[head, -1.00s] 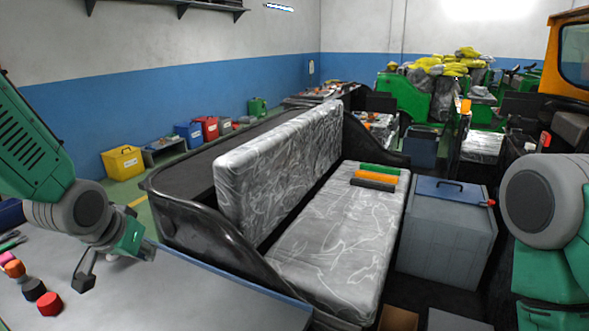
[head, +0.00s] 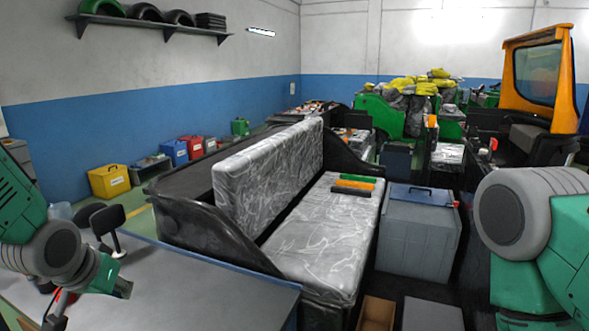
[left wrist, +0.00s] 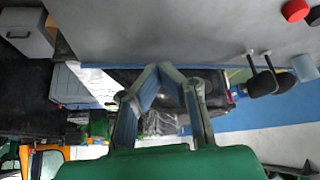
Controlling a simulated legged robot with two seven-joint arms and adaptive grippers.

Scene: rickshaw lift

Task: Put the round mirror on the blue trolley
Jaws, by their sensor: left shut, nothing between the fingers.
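Two dark rounded shapes on thin stalks stand at the far left of the grey worktop; the nearer one (head: 108,221) may be the round mirror seen from behind. They also show in the left wrist view as dark ovals (left wrist: 262,83) at the right; no reflecting face shows. I cannot make out a blue trolley. My left gripper (head: 119,287) is over the worktop's left part, nearer than the dark shapes and apart from them. In the left wrist view its fingers (left wrist: 160,76) meet at the tips, with nothing between. My right gripper is out of view.
The grey worktop (head: 210,290) with a blue edge is clear at its right. Beyond it stands a plastic-wrapped bench seat (head: 310,240). A grey box with a blue lid (head: 418,238) is right of the seat. A yellow box (head: 108,180) stands by the wall.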

